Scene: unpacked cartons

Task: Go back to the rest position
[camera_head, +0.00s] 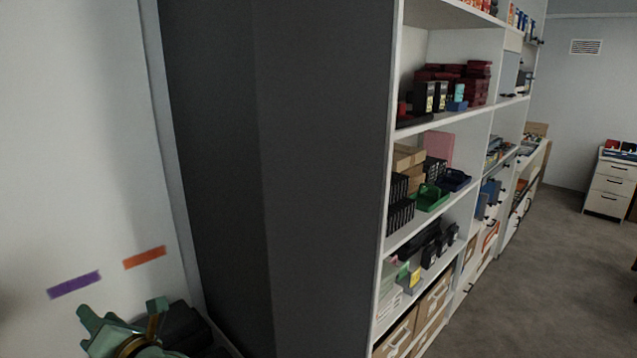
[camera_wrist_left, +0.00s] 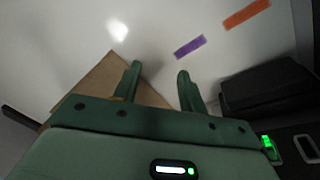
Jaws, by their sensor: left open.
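My left gripper (camera_head: 122,316) shows at the bottom left of the head view, close to the white surface with the coloured strips. It is green with two fingers. In the left wrist view the same gripper (camera_wrist_left: 158,82) has its two fingers apart, with nothing between them. A brown, cardboard-coloured piece (camera_wrist_left: 92,88) lies beyond and left of the fingers. My right gripper is in neither view.
A tall dark grey panel (camera_head: 285,180) stands in the middle, the side of a white shelf unit (camera_head: 430,135) holding boxes and trays. A purple strip (camera_head: 74,285) and an orange strip (camera_head: 144,257) are at left. Black items (camera_wrist_left: 265,90) sit beside the gripper. Grey floor (camera_head: 545,260) is clear at right.

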